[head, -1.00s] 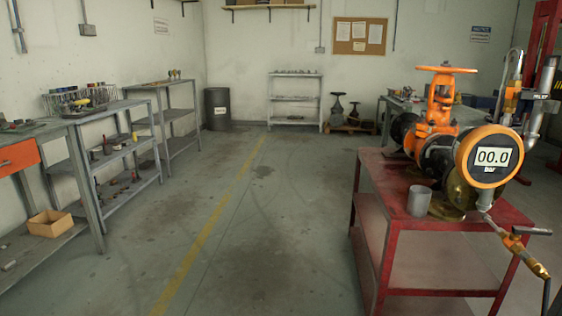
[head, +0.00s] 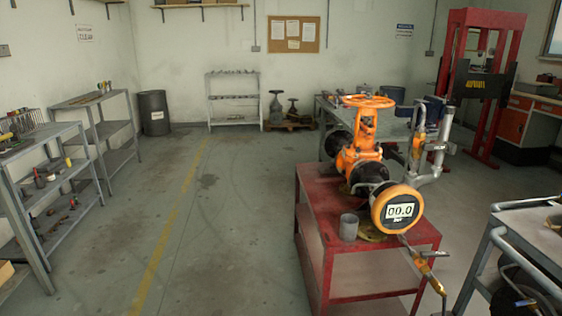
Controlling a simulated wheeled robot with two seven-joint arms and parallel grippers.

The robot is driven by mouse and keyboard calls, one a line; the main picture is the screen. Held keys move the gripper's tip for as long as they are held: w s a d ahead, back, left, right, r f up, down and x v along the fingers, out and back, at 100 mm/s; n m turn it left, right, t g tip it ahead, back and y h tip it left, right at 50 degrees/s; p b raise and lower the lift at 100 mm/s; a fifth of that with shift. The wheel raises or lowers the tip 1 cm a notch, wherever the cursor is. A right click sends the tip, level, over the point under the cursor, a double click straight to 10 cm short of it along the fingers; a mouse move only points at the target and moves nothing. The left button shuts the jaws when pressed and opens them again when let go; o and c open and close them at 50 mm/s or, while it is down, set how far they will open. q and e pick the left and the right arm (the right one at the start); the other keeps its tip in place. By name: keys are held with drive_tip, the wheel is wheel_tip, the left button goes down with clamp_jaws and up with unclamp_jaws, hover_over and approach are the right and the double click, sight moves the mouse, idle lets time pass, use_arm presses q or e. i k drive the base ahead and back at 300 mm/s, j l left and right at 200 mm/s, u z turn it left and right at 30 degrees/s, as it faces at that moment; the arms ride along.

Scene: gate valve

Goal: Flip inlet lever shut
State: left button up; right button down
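The orange gate valve (head: 362,158) with its orange handwheel (head: 368,101) stands on a red table (head: 310,210). A round orange gauge (head: 399,211) on it reads 00.0 bar. Behind and right of it, a grey pipe (head: 440,140) rises with a dark label that is too small to read now. A brass-coloured fitting (head: 417,143) stands beside that pipe; whether it carries a lever is unclear. Below the gauge, a brass valve (head: 423,265) on a thin pipe has a grey lever (head: 433,254) pointing right. Neither of my grippers is in view.
A grey cup (head: 348,227) stands on the red table's left front. A grey-topped cart (head: 535,240) stands at the lower right, a red press frame (head: 480,70) behind. Shelves (head: 75,165) line the left wall. The floor (head: 215,240) left of the table is clear.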

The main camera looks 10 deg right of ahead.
sight(424, 255)
drive_tip(key=i+l, duration=0.6)
drive_tip(key=i, duration=0.25)
